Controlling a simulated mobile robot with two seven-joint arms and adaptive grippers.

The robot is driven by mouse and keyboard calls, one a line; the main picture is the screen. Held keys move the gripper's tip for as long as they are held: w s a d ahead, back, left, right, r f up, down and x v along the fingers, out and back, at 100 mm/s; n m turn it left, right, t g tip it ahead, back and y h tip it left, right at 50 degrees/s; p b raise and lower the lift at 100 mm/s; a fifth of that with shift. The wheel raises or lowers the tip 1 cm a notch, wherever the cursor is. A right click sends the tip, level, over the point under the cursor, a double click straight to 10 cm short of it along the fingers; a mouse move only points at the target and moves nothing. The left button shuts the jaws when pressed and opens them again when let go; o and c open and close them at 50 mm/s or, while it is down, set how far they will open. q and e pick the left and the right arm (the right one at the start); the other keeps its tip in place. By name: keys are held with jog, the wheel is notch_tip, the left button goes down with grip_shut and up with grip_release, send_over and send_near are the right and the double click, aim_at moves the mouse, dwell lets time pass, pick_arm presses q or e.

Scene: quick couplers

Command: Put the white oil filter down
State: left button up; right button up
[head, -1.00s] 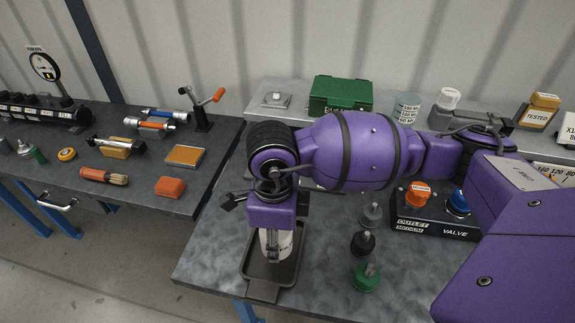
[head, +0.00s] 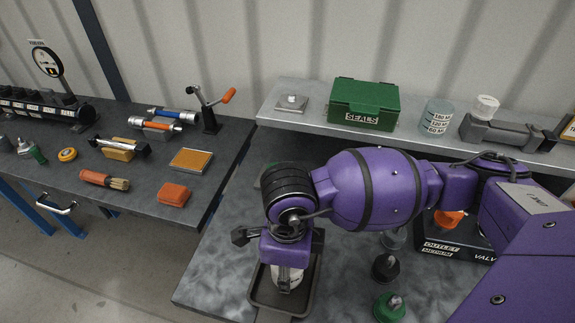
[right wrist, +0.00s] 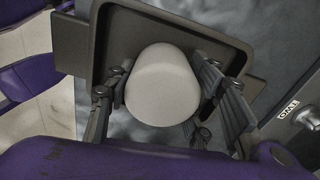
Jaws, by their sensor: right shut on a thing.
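The white oil filter (head: 286,277) is under my right gripper (head: 287,268) in the head view, mostly hidden by the gripper and wrist. In the right wrist view the filter (right wrist: 162,86) shows as a pale rounded body between the two dark fingers of the right gripper (right wrist: 160,100), which is shut on it. A dark shallow tray (head: 261,295) lies below the filter; its raised rim (right wrist: 190,22) also shows in the right wrist view. I cannot tell whether the filter touches the tray floor. My left gripper is not in view.
Right of the tray stand a black fitting (head: 386,267), a green fitting (head: 389,308) and a valve block (head: 455,250). A shelf behind holds a green SEALS box (head: 364,103). The left bench holds an orange block (head: 174,194) and a brush (head: 105,180). A gap separates the benches.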

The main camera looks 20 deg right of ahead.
jog(key=o, duration=1.2)
jog(key=shift+w+f, duration=0.1)
jog(key=shift+w, duration=0.15)
jog(key=shift+o, duration=0.2)
jog(key=shift+s, duration=0.1)
notch_tip(320, 180, up, 13)
jog(key=shift+f+p, duration=0.2)
jog(key=shift+p, duration=0.1)
